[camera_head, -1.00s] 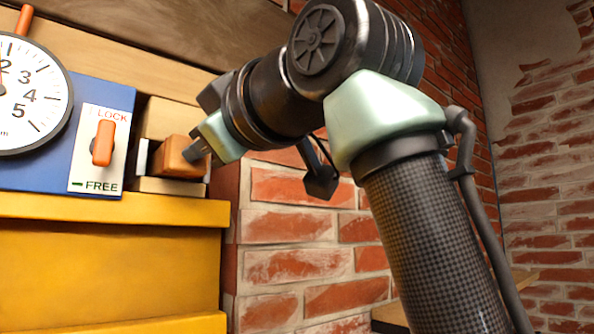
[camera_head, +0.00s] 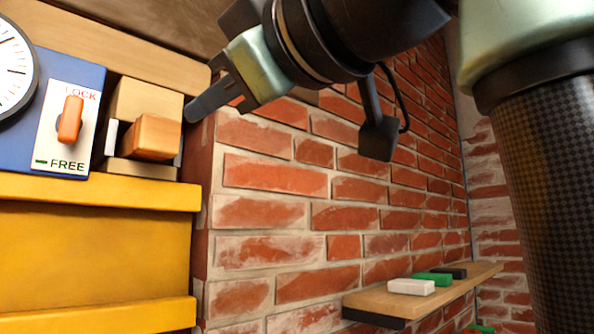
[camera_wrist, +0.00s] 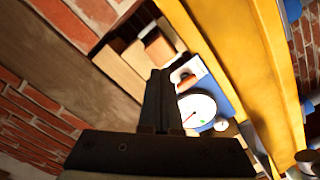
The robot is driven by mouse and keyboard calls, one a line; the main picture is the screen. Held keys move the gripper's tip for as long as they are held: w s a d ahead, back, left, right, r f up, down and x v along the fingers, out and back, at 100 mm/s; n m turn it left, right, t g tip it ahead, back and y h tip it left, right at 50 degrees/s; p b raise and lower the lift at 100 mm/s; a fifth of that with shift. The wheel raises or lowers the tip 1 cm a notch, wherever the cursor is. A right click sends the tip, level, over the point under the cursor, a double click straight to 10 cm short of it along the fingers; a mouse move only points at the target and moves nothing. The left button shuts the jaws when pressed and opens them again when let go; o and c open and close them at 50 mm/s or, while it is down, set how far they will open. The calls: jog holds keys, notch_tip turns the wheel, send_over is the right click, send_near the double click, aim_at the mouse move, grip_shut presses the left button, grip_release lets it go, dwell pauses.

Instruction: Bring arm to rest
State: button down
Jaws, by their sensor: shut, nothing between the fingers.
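My gripper (camera_head: 192,113) is shut and empty in the head view. Its dark fingers point left and down, near the brick corner, to the right of and a little above an orange-brown wooden block (camera_head: 150,137). The gripper looks apart from the block. My arm rises across the upper right of the head view. In the wrist view, the closed fingers (camera_wrist: 160,73) stand in the middle, with the wooden block (camera_wrist: 158,47) beyond their tips. Part of my arm is cut off by the head view's edge.
A blue panel has an orange lever (camera_head: 69,119) between LOCK and FREE, upright, and a round dial (camera_head: 14,70). A yellow beam (camera_head: 95,250) lies below. A brick wall (camera_head: 275,175) stands at the right. A wooden shelf (camera_head: 375,302) holds white, green and black blocks.

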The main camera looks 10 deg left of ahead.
dwell(0.5)
jog(key=w+d+f+m+t+b, duration=0.3)
jog(key=w+f+m+t+b, duration=0.25)
jog(key=f, duration=0.45)
jog(key=s+d+f+m+t+h+b, duration=0.3)
jog(key=f+m+h, duration=0.1)
jog(key=f, duration=0.2)
jog(key=s+d+f+m+t+h+b, duration=0.3)
jog(key=f+m+t+h+b, duration=0.1)
jog(key=f, duration=0.3)
jog(key=s+d+f+m+t+h+b, duration=0.3)
jog(key=f+m+t+h, duration=0.1)
jog(key=f+m+h, duration=0.2)
jog(key=shift+s+d+f, duration=0.25)
jog(key=shift+f, duration=0.1)
